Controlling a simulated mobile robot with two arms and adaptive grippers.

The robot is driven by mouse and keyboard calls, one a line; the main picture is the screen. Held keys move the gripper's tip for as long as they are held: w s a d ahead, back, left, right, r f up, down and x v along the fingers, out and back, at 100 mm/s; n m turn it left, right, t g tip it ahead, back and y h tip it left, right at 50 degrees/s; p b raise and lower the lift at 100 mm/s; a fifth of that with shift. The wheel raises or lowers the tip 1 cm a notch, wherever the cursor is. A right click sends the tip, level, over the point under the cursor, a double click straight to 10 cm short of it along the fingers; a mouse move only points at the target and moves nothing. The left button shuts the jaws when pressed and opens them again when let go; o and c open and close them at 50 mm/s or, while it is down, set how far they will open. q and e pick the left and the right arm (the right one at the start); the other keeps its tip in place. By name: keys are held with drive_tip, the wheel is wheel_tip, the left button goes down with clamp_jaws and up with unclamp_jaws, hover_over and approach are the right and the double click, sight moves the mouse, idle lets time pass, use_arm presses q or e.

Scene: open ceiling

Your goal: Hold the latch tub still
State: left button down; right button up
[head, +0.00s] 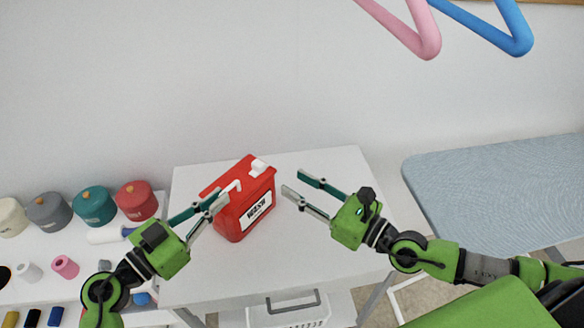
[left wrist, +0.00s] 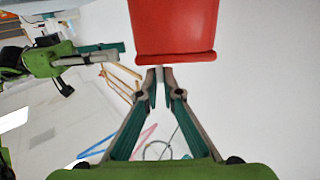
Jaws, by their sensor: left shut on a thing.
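The latch tub (head: 262,190) is a red box marked WASH, with a white cap on top and a white latch (head: 231,187) at its left. It stands on the white table. My left gripper (head: 217,198) reaches it from the left and is shut on a small pale part at its edge, which looks like the latch. In the left wrist view the fingertips (left wrist: 160,78) nearly meet at the rim of the red tub (left wrist: 174,28). My right gripper (head: 298,186) is open and empty, right of the tub and apart from it.
The white table (head: 330,255) is clear around the tub. At left, a shelf holds several lidded canisters (head: 94,206) and spools. A blue ironing board (head: 490,190) stands at right. A white basket (head: 292,312) is under the table. Pink and blue hangers (head: 425,35) hang above.

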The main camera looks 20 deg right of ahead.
use_arm(q)
drive_tip(key=c, duration=2.1)
unclamp_jaws()
drive_tip(key=shift+c, duration=0.2)
